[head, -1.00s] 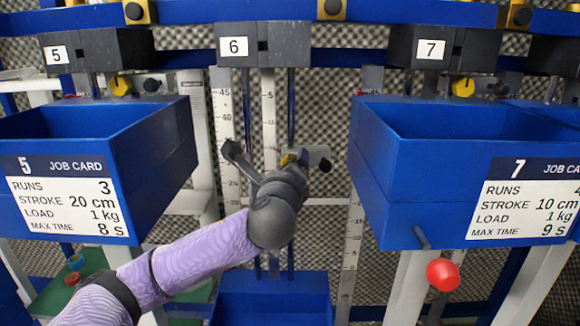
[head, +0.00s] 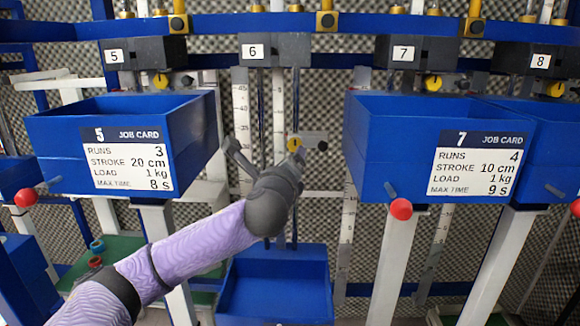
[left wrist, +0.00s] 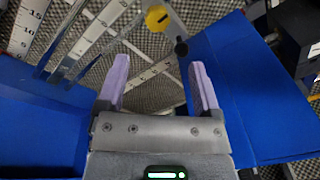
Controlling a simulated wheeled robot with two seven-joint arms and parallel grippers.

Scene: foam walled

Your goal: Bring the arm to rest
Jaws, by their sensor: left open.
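My left arm, with a purple patterned sleeve, reaches in from the lower left in the head view. Its gripper (head: 262,160) is in front of station 6, between the blue bins of stations 5 and 7. In the left wrist view the two pale purple fingers (left wrist: 158,82) are apart with nothing between them. A yellow knob (left wrist: 157,17) and a black knob (left wrist: 181,47) lie beyond the fingertips. My right gripper is not in view.
Blue bin 5 (head: 50,130) is left of the arm and blue bin 7 (head: 390,150) right. A lower blue bin (head: 275,310) sits below the gripper. Red balls (head: 401,209) on levers stick out below the upper bins. White rulers (head: 241,110) stand behind the gripper.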

